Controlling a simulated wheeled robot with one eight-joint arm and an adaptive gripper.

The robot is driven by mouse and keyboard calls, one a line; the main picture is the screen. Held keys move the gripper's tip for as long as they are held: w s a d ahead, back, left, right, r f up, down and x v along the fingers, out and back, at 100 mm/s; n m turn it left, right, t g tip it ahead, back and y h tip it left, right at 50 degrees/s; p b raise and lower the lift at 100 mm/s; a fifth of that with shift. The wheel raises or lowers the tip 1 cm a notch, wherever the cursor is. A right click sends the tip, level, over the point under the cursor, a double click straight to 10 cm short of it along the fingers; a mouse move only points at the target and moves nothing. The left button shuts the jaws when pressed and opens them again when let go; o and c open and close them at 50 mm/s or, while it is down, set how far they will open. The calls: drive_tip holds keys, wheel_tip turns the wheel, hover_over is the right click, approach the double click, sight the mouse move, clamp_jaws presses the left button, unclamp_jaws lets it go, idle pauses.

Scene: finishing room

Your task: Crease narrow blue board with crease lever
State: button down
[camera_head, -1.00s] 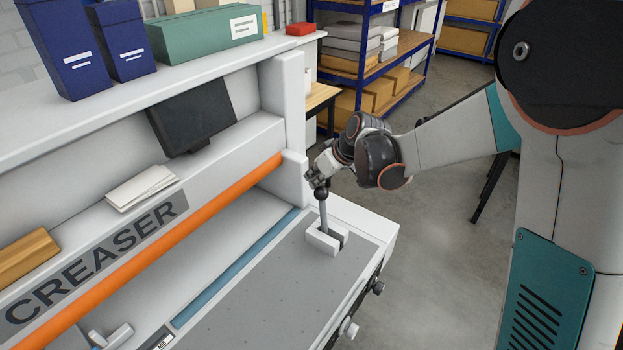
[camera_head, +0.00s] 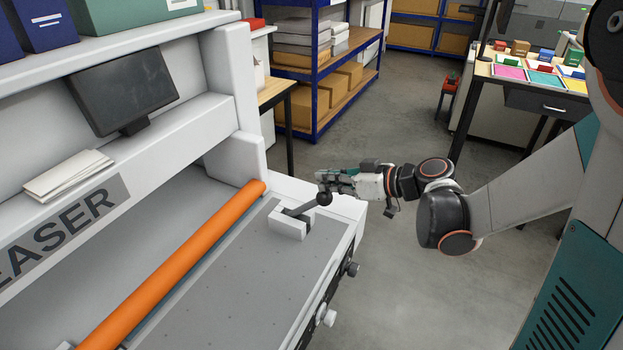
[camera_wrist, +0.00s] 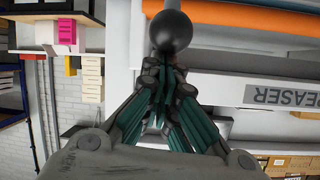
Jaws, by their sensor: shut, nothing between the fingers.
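The crease lever (camera_head: 301,209) leans low to the right in its white bracket on the creaser's bed. Its black ball knob (camera_head: 324,198) is at my gripper's fingertips (camera_head: 331,182). In the wrist view the ball (camera_wrist: 171,33) sits just beyond my closed fingers (camera_wrist: 168,78), not between them; whether they touch is unclear. The orange bar (camera_head: 175,268) lies low along the bed. Only a thin blue edge (camera_head: 152,324) shows beside the bar, seemingly of the narrow blue board; the rest is hidden under it.
A dark monitor (camera_head: 122,90) and white papers (camera_head: 68,175) are on the creaser's upper part. Knobs (camera_head: 326,316) stick out from its front. Blue shelving (camera_head: 314,75) stands behind. A table with coloured trays (camera_head: 540,78) is at right. Open floor lies between.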

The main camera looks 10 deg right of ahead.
drive_tip(key=shift+s+d+f+b, duration=0.4)
drive_tip(key=shift+s+d+f, duration=0.05)
drive_tip(key=shift+f, duration=0.2)
drive_tip(key=shift+s+d+f+b, duration=0.4)
drive_tip(key=shift+f, duration=0.2)
drive_tip(key=shift+s+d+f+b, duration=0.4)
drive_tip(key=shift+s+d+f, duration=0.05)
drive_tip(key=shift+f, duration=0.2)
wheel_tip(320, 180, up, 6)
drive_tip(key=w+f+p, duration=0.1)
drive_tip(key=w+p, duration=0.1)
drive_tip(key=p, duration=0.2)
drive_tip(key=s+d+f, duration=0.1)
drive_tip(key=s+d, duration=0.5)
drive_tip(key=d, duration=0.1)
drive_tip(key=shift+s, duration=0.35)
drive_tip(key=shift+p, duration=0.3)
